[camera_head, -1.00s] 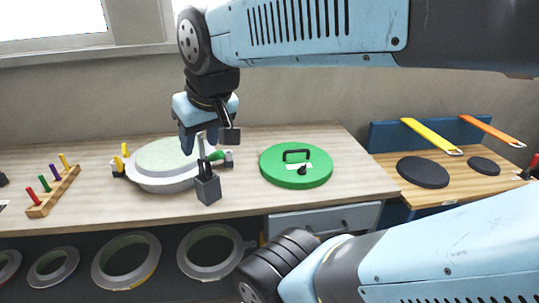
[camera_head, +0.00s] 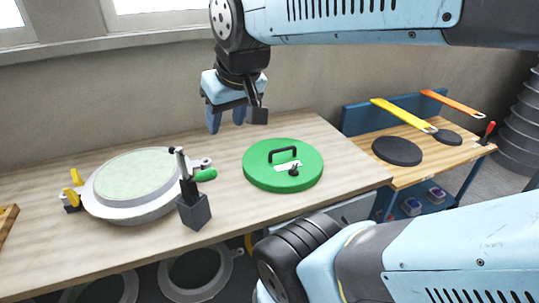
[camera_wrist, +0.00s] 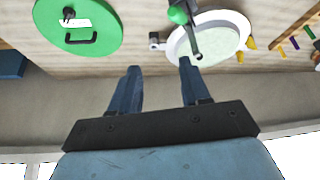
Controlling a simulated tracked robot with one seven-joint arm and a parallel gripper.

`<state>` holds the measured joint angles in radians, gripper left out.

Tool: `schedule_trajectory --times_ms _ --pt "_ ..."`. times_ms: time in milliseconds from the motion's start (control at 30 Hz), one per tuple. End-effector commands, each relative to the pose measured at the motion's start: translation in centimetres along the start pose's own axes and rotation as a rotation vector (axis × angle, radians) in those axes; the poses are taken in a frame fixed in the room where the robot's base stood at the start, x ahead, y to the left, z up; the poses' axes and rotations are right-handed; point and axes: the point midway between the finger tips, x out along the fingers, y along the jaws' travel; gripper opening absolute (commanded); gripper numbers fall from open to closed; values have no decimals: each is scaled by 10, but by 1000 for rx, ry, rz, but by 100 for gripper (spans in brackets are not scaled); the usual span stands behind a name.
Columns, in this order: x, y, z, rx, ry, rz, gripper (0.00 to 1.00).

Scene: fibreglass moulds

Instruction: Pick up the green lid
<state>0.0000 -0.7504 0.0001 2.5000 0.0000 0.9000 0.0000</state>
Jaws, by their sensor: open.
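The green lid (camera_head: 262,178) is a round disc with a black arched handle (camera_head: 283,150), a small black knob and a white label. It lies flat on the wooden bench in the head view, and shows at the upper left of the wrist view (camera_wrist: 98,38). My gripper (camera_head: 226,124) is open and empty, its blue fingers above the back of the bench, to the left of and apart from the lid. In the wrist view my gripper's fingers (camera_wrist: 158,68) point toward the gap between the lid and the round mould.
A round pale mould (camera_head: 130,180) with yellow clamps and a green-handled clamp sits left of the lid. A dark block (camera_head: 194,211) with an upright post stands in front of it.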

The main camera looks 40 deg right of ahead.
Motion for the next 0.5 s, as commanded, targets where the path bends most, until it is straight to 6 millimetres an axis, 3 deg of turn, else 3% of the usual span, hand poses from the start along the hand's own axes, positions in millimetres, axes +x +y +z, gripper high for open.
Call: schedule_trajectory --times_ms 367,500 --pt "10 7 -8 -61 -58 17 46" --pt "29 30 -20 -171 -154 43 46"
